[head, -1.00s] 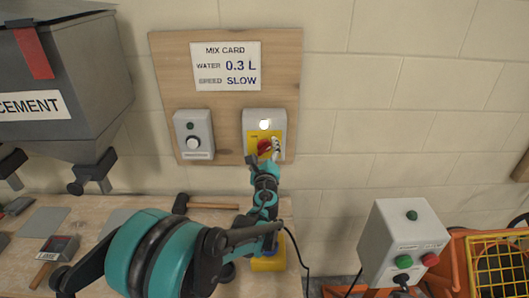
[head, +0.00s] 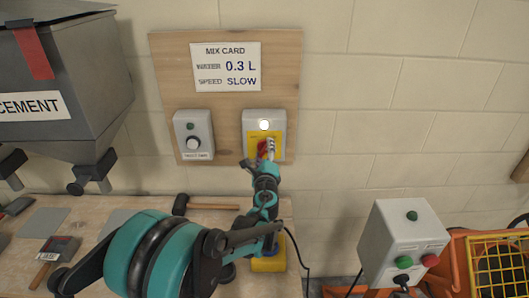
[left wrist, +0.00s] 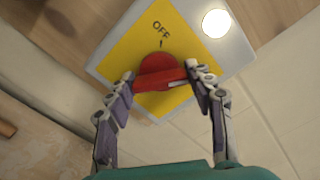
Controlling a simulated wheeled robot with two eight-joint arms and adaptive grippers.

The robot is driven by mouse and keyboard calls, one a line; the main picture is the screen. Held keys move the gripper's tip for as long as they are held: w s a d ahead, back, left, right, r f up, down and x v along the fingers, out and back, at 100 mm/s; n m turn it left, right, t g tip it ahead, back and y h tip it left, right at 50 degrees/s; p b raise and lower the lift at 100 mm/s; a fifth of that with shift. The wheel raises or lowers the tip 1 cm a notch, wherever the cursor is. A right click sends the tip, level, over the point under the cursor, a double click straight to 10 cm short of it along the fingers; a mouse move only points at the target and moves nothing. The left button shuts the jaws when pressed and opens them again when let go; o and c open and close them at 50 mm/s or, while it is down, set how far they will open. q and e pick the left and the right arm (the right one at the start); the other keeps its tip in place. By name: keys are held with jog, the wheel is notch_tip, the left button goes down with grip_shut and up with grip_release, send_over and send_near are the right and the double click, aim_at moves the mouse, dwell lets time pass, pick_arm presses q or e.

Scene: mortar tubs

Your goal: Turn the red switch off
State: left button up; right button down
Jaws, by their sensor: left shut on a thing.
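The red switch (head: 262,146) is a round knob with a raised grip bar on a yellow plate (head: 250,138) of a grey wall box. A white lamp (head: 264,125) above it is lit. My left gripper (head: 266,155) is at the knob and partly hides it. In the left wrist view, the gripper (left wrist: 160,77) has one finger at each end of the bar on the red switch (left wrist: 158,68). The bar lies crosswise between the fingertips. My right gripper is not in view.
A second grey box (head: 193,135) with a dark knob is left of the switch on the wooden board (head: 225,105), under the mix card. A grey cement hopper (head: 65,85) hangs at left. A button box (head: 404,245) stands at lower right. The bench (head: 210,220) is below.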

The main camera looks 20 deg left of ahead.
pick_arm(q)
jog(key=n, duration=1.1)
jog(key=shift+n, duration=2.1)
jog(key=o, duration=1.2)
jog(key=shift+c, duration=0.2)
jog(key=v, duration=1.2)
